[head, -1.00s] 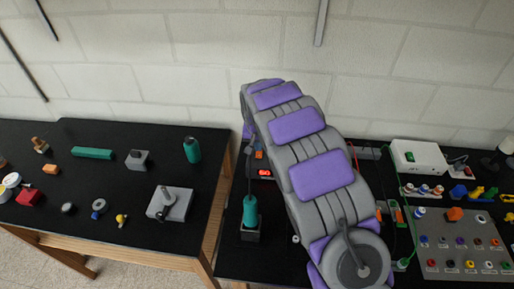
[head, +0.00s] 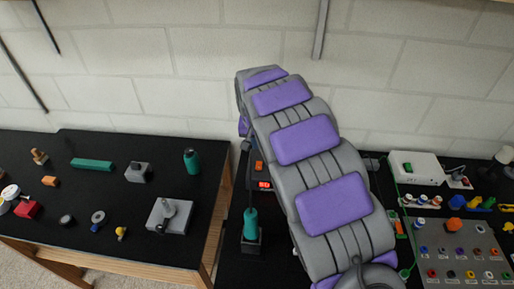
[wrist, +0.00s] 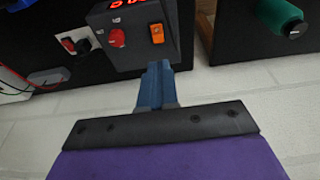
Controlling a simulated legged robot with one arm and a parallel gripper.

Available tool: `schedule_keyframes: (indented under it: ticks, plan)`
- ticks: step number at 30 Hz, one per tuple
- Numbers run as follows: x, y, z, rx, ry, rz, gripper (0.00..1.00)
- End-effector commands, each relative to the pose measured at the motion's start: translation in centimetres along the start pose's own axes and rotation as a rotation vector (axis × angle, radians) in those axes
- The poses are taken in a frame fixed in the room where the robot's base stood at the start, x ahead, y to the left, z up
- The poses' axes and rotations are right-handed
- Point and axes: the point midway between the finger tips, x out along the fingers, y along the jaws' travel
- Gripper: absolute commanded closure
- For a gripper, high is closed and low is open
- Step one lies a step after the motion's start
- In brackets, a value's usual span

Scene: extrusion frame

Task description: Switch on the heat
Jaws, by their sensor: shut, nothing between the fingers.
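A dark control box (wrist: 175,12) carries a lit red display (wrist: 128,5), a red knob (wrist: 117,38) and an orange rocker switch (wrist: 157,33). In the head view the box shows its display (head: 264,184) and orange switch (head: 259,166) just left of my arm. My gripper (wrist: 155,68) has blue fingers closed together with nothing between them. In the wrist view its tips are just below the orange switch; I cannot tell whether they touch the box. In the head view my arm hides the gripper. The switch's position is not clear.
A teal-handled tool (head: 250,223) stands upright in a dark holder in front of the box. A white box (head: 415,168) and a grey panel with coloured sockets (head: 468,250) are right of my arm. The left table (head: 120,220) holds several small parts.

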Motion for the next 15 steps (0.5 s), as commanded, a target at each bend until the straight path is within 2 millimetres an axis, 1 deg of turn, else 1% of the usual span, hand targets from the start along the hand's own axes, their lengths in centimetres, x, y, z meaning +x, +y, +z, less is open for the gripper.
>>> schedule_keyframes:
  ticks: [6,15]
  plan:
    - [0.26,0.47,-1.15,0.003,0.035,-0.002,1.00]
    - [0.14,0.15,-1.16,0.001,0.035,-0.001,1.00]
